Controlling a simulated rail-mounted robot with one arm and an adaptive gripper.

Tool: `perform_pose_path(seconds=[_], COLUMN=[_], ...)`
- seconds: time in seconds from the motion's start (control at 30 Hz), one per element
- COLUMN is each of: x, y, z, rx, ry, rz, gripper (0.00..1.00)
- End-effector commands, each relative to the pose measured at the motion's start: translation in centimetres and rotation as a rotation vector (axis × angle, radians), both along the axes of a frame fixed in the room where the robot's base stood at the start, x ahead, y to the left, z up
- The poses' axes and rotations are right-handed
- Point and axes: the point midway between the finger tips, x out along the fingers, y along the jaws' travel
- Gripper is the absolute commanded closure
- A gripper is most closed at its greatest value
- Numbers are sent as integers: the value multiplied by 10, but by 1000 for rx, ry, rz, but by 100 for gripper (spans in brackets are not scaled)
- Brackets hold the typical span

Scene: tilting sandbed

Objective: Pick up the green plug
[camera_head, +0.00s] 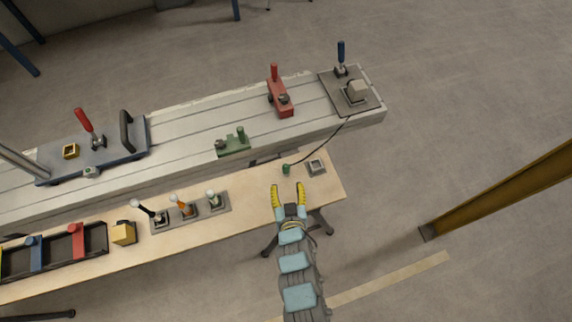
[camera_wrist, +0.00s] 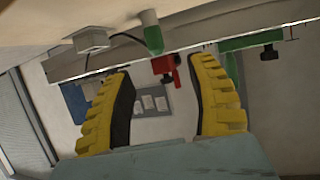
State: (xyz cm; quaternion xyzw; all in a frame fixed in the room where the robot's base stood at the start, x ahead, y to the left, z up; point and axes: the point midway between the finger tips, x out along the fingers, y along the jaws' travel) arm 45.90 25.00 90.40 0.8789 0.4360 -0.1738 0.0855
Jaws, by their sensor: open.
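The green plug (camera_head: 286,169) is a small upright cylinder on the wooden table, near its right end. A thin black cable runs from it. My gripper (camera_head: 288,189) has two yellow fingers, spread open and empty, just in front of the plug and not touching it. In the wrist view, which looks upside down, the green plug (camera_wrist: 153,38) shows beyond the fingertips, between them sideways, with a pale part at one end. My open gripper (camera_wrist: 159,68) frames it there.
A grey square socket (camera_head: 316,167) sits just right of the plug. A green clamp (camera_head: 233,143) is on the bench behind left. Several small levers (camera_head: 184,208) stand left on the table.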

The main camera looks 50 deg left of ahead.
Motion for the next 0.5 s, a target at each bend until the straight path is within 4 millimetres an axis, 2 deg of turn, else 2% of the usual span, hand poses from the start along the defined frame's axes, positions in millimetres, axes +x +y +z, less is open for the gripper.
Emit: perform_pose_path(seconds=[0.2,0.5], x=[13,26], y=[16,32], z=[-11,-18], rx=[-4,-3], ry=[2,-1], rz=[0,0], gripper=[43,43])
